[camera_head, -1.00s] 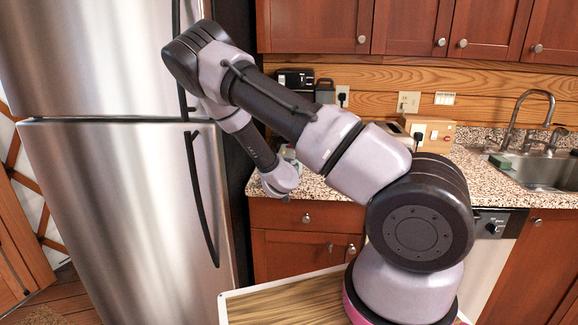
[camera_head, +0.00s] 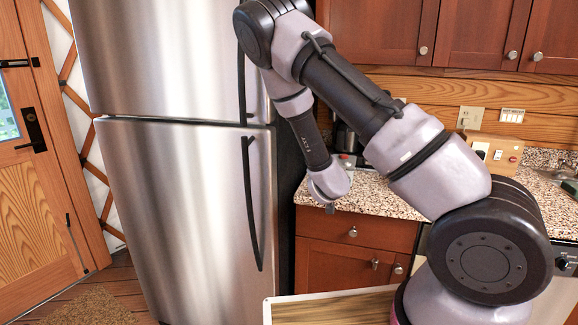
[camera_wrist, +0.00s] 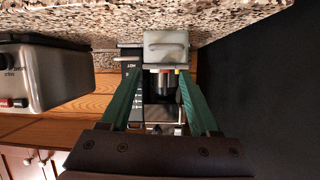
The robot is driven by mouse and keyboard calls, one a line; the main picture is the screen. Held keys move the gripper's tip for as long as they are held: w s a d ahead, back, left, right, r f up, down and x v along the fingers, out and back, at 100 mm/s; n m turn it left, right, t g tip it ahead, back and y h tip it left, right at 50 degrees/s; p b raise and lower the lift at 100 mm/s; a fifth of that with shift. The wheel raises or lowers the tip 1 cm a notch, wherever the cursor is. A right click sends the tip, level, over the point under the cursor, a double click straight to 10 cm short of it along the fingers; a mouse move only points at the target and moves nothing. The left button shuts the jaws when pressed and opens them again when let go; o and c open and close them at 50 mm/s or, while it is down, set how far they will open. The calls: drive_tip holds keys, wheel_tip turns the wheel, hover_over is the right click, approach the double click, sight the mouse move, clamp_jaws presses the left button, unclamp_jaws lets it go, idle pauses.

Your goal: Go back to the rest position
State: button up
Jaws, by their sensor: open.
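My gripper (camera_wrist: 160,78) shows in the wrist view with its two green fingers apart. Nothing is held between them. Beyond the fingers is a black and silver countertop appliance (camera_wrist: 166,48), apparently a coffee maker. In the head view my arm reaches up and left, then bends down, with its wrist end in front of the counter, just right of the fridge. The fingers are not clearly visible there. I cannot tell how far they are from the appliance.
A steel fridge (camera_head: 185,200) with black handles stands at left, beside a wooden door (camera_head: 35,190). The granite counter (camera_head: 385,197) has lower cabinets (camera_head: 325,268) beneath it. In the wrist view, a toaster-like metal appliance (camera_wrist: 62,80) is at left. Upper cabinets (camera_head: 475,30) hang behind my arm.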

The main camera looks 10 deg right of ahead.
drive_tip(key=s+a+r+g+y, duration=0.1)
drive_tip(key=s+r+g+y, duration=0.1)
drive_tip(key=s+r, duration=0.35)
drive_tip(key=s+a+r+m+g+y, duration=0.1)
drive_tip(key=s+r+y, duration=0.15)
drive_tip(key=r, duration=0.55)
drive_tip(key=s+a+r+g+y, duration=0.1)
drive_tip(key=s+r+g+y, duration=0.15)
drive_tip(key=r, duration=0.45)
drive_tip(key=s+r+n, duration=0.1)
drive_tip(key=s+r, duration=0.4)
drive_tip(key=s, duration=0.5)
drive_tip(key=s+d+r+n, duration=0.1)
drive_tip(key=s+r+n, duration=0.1)
drive_tip(key=s+r, duration=0.4)
drive_tip(key=s, duration=0.3)
drive_tip(key=shift+s+d+y, duration=0.15)
drive_tip(key=shift+s+y, duration=0.25)
